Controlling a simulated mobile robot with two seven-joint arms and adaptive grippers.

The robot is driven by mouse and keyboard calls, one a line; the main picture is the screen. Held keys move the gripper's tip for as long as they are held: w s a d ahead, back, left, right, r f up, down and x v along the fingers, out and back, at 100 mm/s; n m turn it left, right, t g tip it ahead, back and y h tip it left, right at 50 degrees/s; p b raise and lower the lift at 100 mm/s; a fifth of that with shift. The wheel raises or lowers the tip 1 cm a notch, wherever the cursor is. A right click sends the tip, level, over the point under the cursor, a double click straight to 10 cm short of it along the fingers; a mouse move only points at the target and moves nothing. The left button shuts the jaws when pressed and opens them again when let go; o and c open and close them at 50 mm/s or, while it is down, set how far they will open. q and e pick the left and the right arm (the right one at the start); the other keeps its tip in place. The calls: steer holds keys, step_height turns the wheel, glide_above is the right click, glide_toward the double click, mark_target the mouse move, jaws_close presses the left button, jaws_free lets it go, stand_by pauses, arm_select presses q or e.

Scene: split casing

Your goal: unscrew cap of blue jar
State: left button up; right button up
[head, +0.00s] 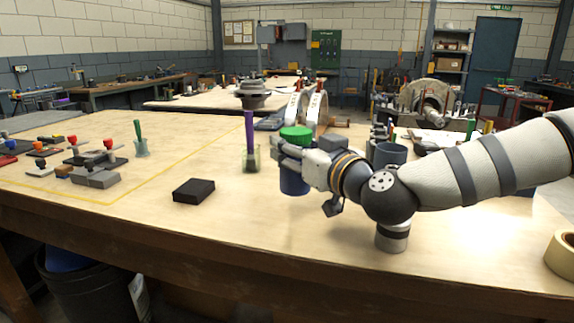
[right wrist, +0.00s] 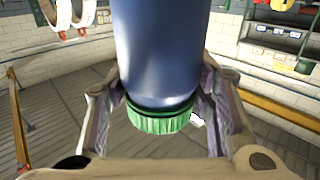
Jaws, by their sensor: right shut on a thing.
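The blue jar (head: 294,184) stands upright on the table right of centre in the head view, with a green cap (head: 296,132) on top. My right gripper (head: 284,152) comes in from the right and is shut around the jar's upper part, just below the cap. In the right wrist view the blue jar (right wrist: 158,50) and its green cap (right wrist: 158,121) lie between the two fingers (right wrist: 160,110). The gripper hides part of the jar in the head view. My left gripper is in neither view.
A beaker (head: 251,160) with a purple stick stands just left of the jar. A black block (head: 194,190) lies further left, near the front. A grey cup (head: 390,153) stands behind my right arm, and a tape roll (head: 562,254) lies at far right. The front middle is clear.

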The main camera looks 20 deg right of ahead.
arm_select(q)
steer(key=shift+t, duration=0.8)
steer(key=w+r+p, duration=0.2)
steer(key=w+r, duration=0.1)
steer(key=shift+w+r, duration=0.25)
arm_select(e)
steer(key=s+d+r, duration=0.2)
steer(key=d+r, duration=0.6)
steer(key=d, duration=0.4)
steer(key=shift+r, duration=0.1)
steer(key=o, duration=0.9)
jaws_close()
